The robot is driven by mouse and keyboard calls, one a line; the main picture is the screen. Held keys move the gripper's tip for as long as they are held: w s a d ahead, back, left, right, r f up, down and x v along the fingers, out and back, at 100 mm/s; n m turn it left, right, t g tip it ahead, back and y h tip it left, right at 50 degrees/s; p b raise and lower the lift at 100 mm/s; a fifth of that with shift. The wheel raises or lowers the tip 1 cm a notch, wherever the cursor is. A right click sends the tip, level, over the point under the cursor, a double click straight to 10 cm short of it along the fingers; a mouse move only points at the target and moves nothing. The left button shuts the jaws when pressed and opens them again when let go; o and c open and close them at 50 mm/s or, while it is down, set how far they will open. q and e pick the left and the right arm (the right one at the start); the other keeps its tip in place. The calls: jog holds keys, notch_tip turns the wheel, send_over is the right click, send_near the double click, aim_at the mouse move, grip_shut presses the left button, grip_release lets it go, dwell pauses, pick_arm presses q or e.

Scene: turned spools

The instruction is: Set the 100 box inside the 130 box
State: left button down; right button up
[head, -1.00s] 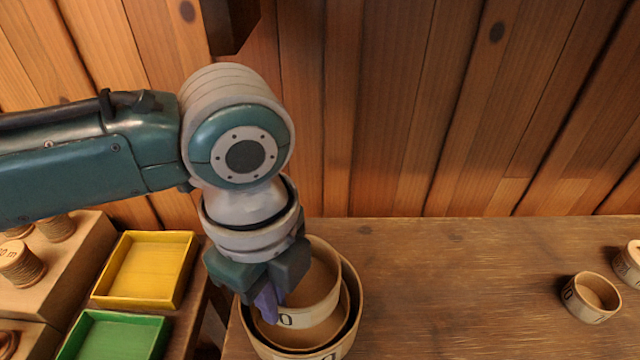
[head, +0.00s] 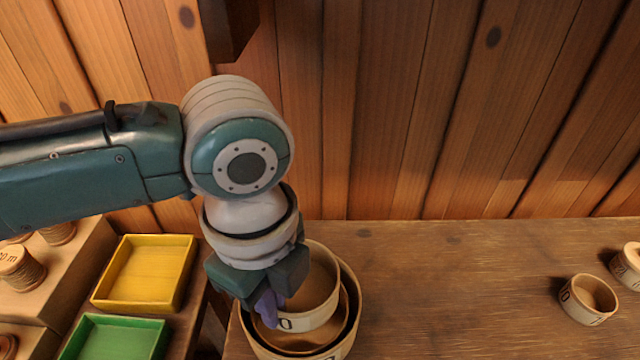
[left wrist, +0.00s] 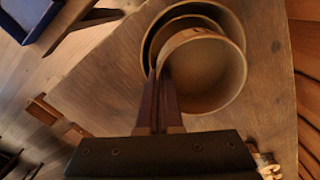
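My left gripper (head: 268,306) is shut on the near-left wall of a round, pale wooden box (head: 312,318), taken as the 100 box; only the end of its label, a "0", shows. In the left wrist view the gripper fingers (left wrist: 160,75) pinch this box's wall (left wrist: 215,75). The held box is over and partly within a wider round box, taken as the 130 box (head: 322,338), off-centre towards the back right. The 130 box seems to sit inside a still larger round box (head: 268,350). Their labels are mostly hidden. My right gripper is out of view.
Two small round boxes (head: 588,300) (head: 628,262) stand at the right of the wooden table (head: 450,280). A yellow tray (head: 148,272), a green tray (head: 115,338) and thread spools (head: 18,268) are at the left. The middle of the table is clear.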

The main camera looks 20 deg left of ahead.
pick_arm(q)
jog(key=shift+f, duration=0.2)
jog(key=shift+f+b, duration=0.45)
jog(key=shift+f, duration=0.2)
jog(key=shift+f, duration=0.1)
jog(key=shift+f+b, duration=0.3)
jog(key=shift+f, duration=0.3)
jog(key=shift+f, duration=0.15)
dwell(0.6)
jog(key=c, duration=0.6)
grip_release()
